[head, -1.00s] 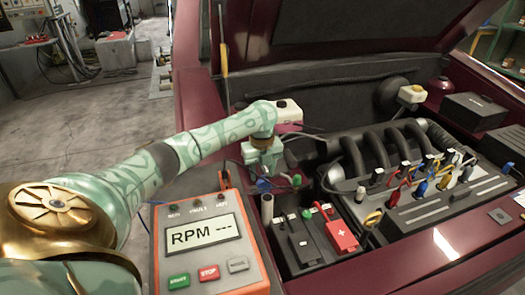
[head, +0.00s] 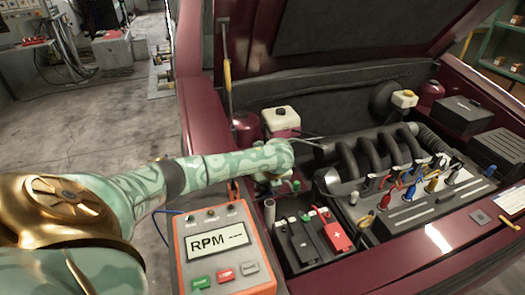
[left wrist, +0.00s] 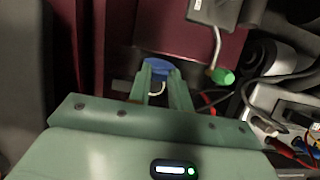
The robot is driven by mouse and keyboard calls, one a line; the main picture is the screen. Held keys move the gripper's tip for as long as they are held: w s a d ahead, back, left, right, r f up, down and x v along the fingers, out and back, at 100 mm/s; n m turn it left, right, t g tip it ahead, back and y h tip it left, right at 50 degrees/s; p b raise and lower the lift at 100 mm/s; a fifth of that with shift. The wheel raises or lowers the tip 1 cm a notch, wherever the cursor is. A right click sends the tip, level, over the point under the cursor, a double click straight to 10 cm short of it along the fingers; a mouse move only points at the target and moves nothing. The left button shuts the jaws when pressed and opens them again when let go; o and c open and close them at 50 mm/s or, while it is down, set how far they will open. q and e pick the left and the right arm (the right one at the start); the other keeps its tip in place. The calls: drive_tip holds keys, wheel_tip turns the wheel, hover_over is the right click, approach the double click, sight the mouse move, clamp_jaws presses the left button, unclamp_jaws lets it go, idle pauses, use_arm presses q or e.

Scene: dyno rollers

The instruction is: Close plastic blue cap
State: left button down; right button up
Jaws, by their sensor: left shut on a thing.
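The blue plastic cap (left wrist: 158,66) shows at the tips of my left gripper (left wrist: 157,78) in the left wrist view. The two green fingers are shut on it, and a pale curved strip shows between them. In the head view my left gripper (head: 270,183) is low at the left side of the engine bay, behind the RPM box. My right gripper is in neither view.
A green cap (left wrist: 222,76) on a pipe is close to the right of my fingers. The orange RPM box (head: 219,246) stands in front, a black battery (head: 306,240) to its right. A white reservoir (head: 281,117) stands behind my wrist. Cables lie to the right.

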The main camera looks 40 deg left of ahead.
use_arm(q)
drive_tip(key=shift+s+d+t+y+p, duration=0.2)
drive_tip(key=shift+s+d+y+p, duration=0.35)
drive_tip(key=shift+p, duration=0.6)
drive_tip(key=shift+s+d+t+y+p, duration=0.15)
drive_tip(key=shift+d+t+y+p, duration=0.1)
drive_tip(key=shift+d+p, duration=0.65)
drive_tip(key=shift+s+d+f+p, duration=0.4)
drive_tip(key=shift+f+p, duration=0.1)
drive_tip(key=shift+p, duration=0.45)
drive_tip(key=shift+s+d+f+p, duration=0.2)
drive_tip(key=shift+d+f+p, duration=0.25)
drive_tip(key=shift+d+p, duration=0.05)
drive_tip(key=shift+s+d+f+p, duration=0.2)
drive_tip(key=shift+d+f, duration=0.1)
drive_tip(key=shift+f, duration=0.1)
drive_tip(key=shift+s+d+f+p, duration=0.15)
drive_tip(key=shift+d+f, duration=0.1)
drive_tip(key=shift+f, duration=0.15)
drive_tip(key=shift+s+d+f, duration=0.1)
drive_tip(key=shift+d+f, duration=0.2)
drive_tip(key=shift+f, duration=0.35)
drive_tip(key=shift+s+d+f, duration=0.1)
drive_tip(key=shift+d+f, duration=0.15)
drive_tip(key=shift+f, duration=0.5)
drive_tip(key=c, duration=1.3)
unclamp_jaws()
